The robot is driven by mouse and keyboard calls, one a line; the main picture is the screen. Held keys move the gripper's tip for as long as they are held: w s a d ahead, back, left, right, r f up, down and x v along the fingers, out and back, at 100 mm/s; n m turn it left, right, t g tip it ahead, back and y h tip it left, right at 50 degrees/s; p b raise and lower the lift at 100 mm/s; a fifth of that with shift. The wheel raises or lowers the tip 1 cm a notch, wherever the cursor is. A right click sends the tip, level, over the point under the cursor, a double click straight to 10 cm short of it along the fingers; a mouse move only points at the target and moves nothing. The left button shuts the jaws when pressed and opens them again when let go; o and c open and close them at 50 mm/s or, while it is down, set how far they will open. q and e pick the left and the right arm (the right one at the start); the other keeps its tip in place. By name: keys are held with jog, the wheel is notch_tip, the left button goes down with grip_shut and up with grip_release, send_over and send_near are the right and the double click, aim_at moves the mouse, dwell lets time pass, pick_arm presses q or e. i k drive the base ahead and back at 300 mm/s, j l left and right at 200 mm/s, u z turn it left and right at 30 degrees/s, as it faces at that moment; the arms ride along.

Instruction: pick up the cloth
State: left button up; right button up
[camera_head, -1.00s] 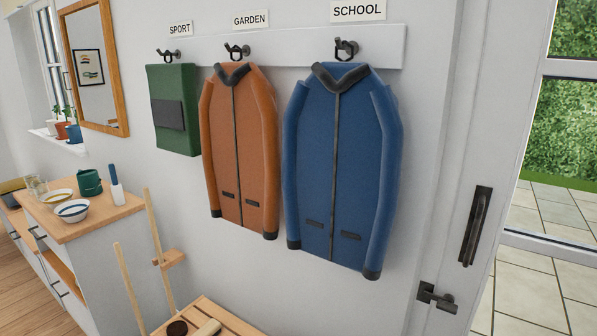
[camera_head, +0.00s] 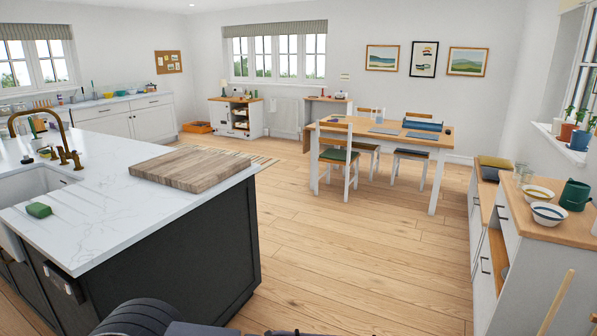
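I cannot make out a cloth for sure. A small green item (camera_head: 38,210), perhaps a sponge or a folded cloth, lies on the white island worktop (camera_head: 130,222) beside the sink (camera_head: 30,187). A dark item with light patches (camera_head: 64,284) is at the island's dark front, and I cannot tell what it is. Neither gripper is in view. Dark rounded parts, probably of my own arm, show at the bottom edge.
A wooden board (camera_head: 192,168) lies on the island. The wooden floor (camera_head: 345,245) between island and right-hand cabinet is clear. A dining table (camera_head: 388,137) with chairs stands further back. Bowls (camera_head: 549,214) and a green jug (camera_head: 575,196) stand on the right cabinet.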

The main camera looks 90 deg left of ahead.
aim_at(39, 210)
jog(key=l+u, duration=0.1)
jog(key=u, duration=4.3)
jog(key=i+j+z, duration=0.1)
jog(key=i+j, duration=0.2)
jog(key=i, duration=0.15)
jog(key=i+j+z, duration=0.15)
jog(key=i+j, duration=0.2)
jog(key=i+j+z, duration=0.1)
jog(key=i+j, duration=0.3)
jog(key=i+j+z, duration=0.15)
jog(key=i+j, duration=0.3)
jog(key=i+j+z, duration=0.1)
jog(key=i+j, duration=0.3)
jog(key=i+j+z, duration=0.1)
jog(key=i+j, duration=0.2)
jog(key=j, duration=0.25)
jog(key=i+j+z, duration=0.15)
jog(key=i+j, duration=0.2)
jog(key=j, duration=0.2)
jog(key=i+j+z, duration=0.1)
jog(key=i+j, duration=0.2)
jog(key=j, duration=0.25)
jog(key=z, duration=0.35)
jog(key=i+j+z, duration=0.4)
jog(key=j+z, duration=0.15)
jog(key=j, duration=0.15)
jog(key=i+j+z, duration=0.3)
jog(key=k+j, duration=0.1)
